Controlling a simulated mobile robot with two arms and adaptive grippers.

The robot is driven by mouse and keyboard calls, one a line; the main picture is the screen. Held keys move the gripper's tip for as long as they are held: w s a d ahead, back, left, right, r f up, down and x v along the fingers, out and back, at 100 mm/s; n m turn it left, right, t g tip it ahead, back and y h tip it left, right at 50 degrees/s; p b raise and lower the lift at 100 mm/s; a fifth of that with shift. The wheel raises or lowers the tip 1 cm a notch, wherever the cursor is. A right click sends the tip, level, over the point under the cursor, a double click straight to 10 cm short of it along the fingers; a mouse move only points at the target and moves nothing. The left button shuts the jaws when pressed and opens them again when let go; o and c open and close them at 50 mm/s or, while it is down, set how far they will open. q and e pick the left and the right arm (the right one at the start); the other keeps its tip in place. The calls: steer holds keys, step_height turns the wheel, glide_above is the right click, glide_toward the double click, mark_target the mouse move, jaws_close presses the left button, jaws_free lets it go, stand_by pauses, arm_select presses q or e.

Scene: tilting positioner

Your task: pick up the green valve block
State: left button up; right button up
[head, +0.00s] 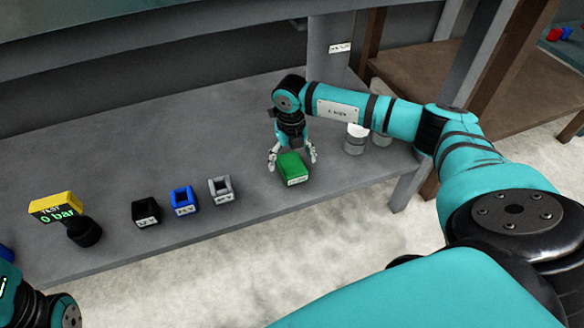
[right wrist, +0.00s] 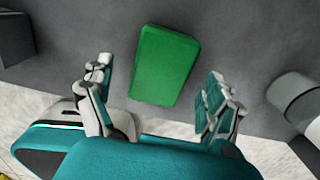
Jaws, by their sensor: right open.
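The green valve block (head: 294,169) lies on the grey bench near its front edge, with a white label on its front side. In the right wrist view the green block (right wrist: 165,65) shows as a plain green top between and a little beyond the fingers. My right gripper (head: 292,161) points down over the block, open, with one finger on each side of it. In the right wrist view the fingers of my right gripper (right wrist: 160,88) stand apart with gaps to the block. My left gripper is not seen; only part of my left arm shows at the lower left.
Left of the block stand a grey holder (head: 221,190), a blue holder (head: 184,199) and a black holder (head: 146,212). A yellow gauge reading 0 bar (head: 57,208) is farther left. A white-topped cylinder (head: 356,139) stands right of the block. The bench behind is clear.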

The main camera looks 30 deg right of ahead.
mark_target(292, 163)
step_height(292, 163, down, 3)
steer(key=shift+s+f+b, duration=0.1)
steer(key=shift+f+b, duration=0.05)
steer(key=shift+b, duration=0.4)
steer(key=shift+c, duration=0.4)
steer(key=c, duration=1.7)
